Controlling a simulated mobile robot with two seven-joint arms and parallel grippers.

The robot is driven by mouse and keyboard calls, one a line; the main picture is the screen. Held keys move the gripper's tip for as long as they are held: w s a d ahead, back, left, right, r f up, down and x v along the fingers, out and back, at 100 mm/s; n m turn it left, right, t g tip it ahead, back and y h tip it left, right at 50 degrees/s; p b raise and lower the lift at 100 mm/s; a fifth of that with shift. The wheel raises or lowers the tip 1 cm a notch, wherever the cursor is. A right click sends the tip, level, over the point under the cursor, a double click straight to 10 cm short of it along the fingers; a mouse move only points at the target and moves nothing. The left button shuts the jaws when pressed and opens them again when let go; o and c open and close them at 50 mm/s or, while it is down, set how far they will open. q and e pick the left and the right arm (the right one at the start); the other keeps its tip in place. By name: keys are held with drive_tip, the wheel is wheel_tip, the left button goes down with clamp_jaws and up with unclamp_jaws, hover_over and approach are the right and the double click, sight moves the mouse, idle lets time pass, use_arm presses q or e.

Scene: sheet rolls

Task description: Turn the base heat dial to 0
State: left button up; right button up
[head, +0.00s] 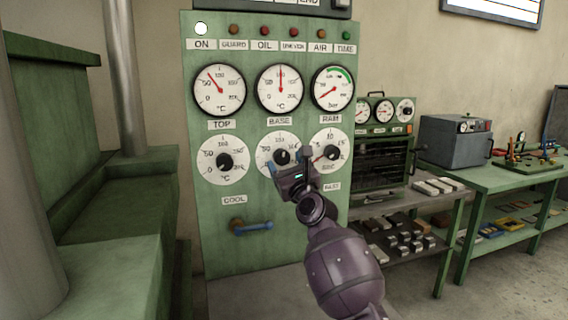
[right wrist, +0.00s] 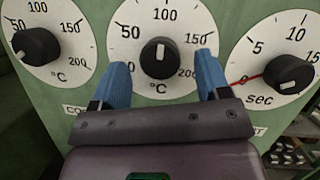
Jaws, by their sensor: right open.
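The base heat dial is the middle of three lower white dials on the green panel, under the BASE gauge (head: 281,89). Its black knob (head: 282,157) is partly hidden by my right gripper (head: 288,163) in the head view. In the right wrist view the knob (right wrist: 160,57) is in the middle, with a white mark running about vertically on its face. My right gripper (right wrist: 163,75) is open, its two blue fingers apart, below and to either side of the knob. Nothing is between them. My left gripper is not in view.
The top heat dial (head: 224,162) is left of it and a seconds dial (head: 331,152) with a red pointer is close on the right. A blue-handled lever (head: 253,226) sits below. A shelf with metal blocks (head: 400,238) stands to the right.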

drive_tip(key=shift+x, duration=0.85)
drive_tip(key=c, duration=0.9)
